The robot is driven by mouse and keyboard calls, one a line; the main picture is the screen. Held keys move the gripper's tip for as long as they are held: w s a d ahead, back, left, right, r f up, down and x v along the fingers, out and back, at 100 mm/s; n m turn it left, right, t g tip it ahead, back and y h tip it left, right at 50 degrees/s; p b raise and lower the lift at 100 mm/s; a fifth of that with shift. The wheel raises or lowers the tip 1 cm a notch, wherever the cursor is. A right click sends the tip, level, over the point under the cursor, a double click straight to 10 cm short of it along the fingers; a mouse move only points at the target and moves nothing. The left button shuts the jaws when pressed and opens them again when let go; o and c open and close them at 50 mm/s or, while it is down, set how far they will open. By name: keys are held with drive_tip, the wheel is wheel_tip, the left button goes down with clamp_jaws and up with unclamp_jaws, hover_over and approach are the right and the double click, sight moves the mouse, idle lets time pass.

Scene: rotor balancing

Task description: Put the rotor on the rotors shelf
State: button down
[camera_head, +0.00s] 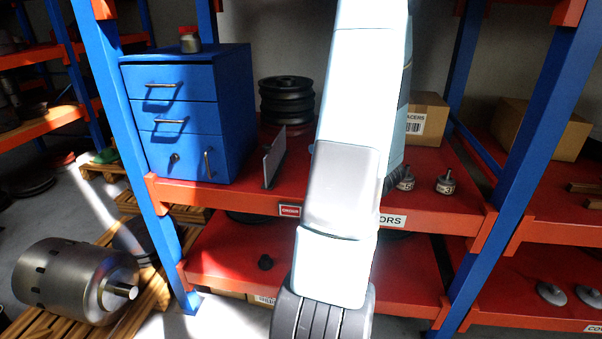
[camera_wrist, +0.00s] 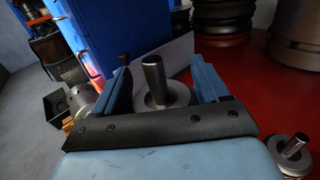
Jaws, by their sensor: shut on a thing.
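The rotor (camera_wrist: 154,75), a grey metal shaft with a round disc, sits between the two blue fingers of my gripper (camera_wrist: 163,88) in the wrist view. My gripper is shut on it. In the wrist view the red shelf (camera_wrist: 245,100) lies beyond and right of the gripper. I cannot tell whether the rotor touches it.
Two small rotors stand on the shelf's right (camera_head: 405,180) (camera_head: 446,183). A blue drawer cabinet (camera_head: 190,110), an upright grey plate (camera_head: 274,158), stacked black discs (camera_head: 287,100) and a cardboard box (camera_head: 428,118) also occupy it. A blue post (camera_head: 500,165) bounds it at right.

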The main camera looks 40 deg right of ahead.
drive_tip(key=shift+w+d+f, duration=0.75)
drive_tip(key=shift+w+f, duration=0.9)
drive_tip(key=shift+w, duration=0.55)
drive_tip(key=shift+w+d+f, duration=0.8)
drive_tip(key=shift+w+f, duration=0.85)
drive_tip(key=shift+w, duration=0.6)
drive_tip(key=shift+w+d+f, duration=0.75)
drive_tip(key=shift+w+f, duration=0.9)
drive_tip(key=shift+w, duration=0.55)
drive_tip(key=shift+f, duration=1.45)
unclamp_jaws()
drive_tip(key=shift+f, duration=0.1)
